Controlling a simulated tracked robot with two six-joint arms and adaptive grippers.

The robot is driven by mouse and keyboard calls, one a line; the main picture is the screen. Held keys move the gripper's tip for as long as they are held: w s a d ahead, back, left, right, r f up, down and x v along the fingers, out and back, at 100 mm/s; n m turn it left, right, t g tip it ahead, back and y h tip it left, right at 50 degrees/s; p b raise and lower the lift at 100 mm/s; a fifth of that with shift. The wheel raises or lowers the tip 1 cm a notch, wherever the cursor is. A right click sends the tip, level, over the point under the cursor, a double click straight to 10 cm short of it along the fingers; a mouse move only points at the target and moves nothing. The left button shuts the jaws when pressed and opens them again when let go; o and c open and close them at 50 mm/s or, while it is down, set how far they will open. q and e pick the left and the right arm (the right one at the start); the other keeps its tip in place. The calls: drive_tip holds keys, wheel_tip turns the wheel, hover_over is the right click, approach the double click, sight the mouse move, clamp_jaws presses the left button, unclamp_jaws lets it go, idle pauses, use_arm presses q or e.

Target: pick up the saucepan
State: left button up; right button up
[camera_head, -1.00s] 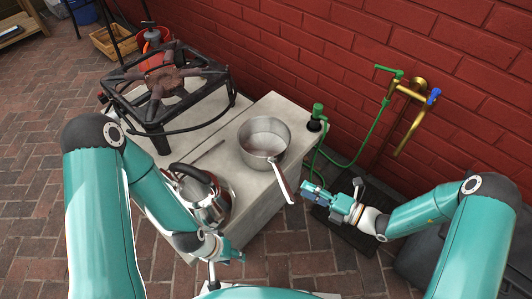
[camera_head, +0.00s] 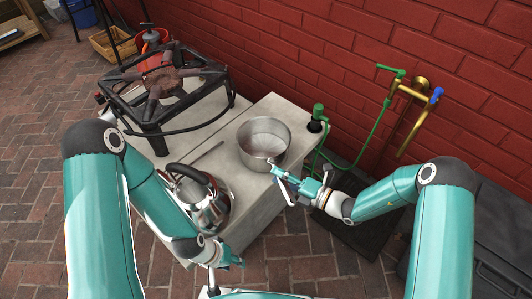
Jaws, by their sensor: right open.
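The steel saucepan (camera_head: 264,141) stands upright on the right part of the pale counter (camera_head: 226,158). Its handle points toward the front right and is partly hidden by my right gripper. My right gripper (camera_head: 282,178) is open at the handle, with its fingers close to it. I cannot tell whether they touch it. My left gripper (camera_head: 238,263) is low in front of the counter, away from the saucepan, below the kettle. Its fingers are too small to read.
A steel kettle (camera_head: 208,199) with a dark handle stands left of the saucepan. A black burner stand (camera_head: 160,92) is at the back left. A green hose fitting (camera_head: 317,113) rises at the counter's right edge. A brick wall (camera_head: 330,60) runs behind.

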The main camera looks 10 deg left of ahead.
clamp_jaws()
drive_tip(key=shift+w+r, duration=0.1)
drive_tip(key=shift+r, duration=0.05)
idle(0.4)
drive_tip(key=shift+r, duration=0.15)
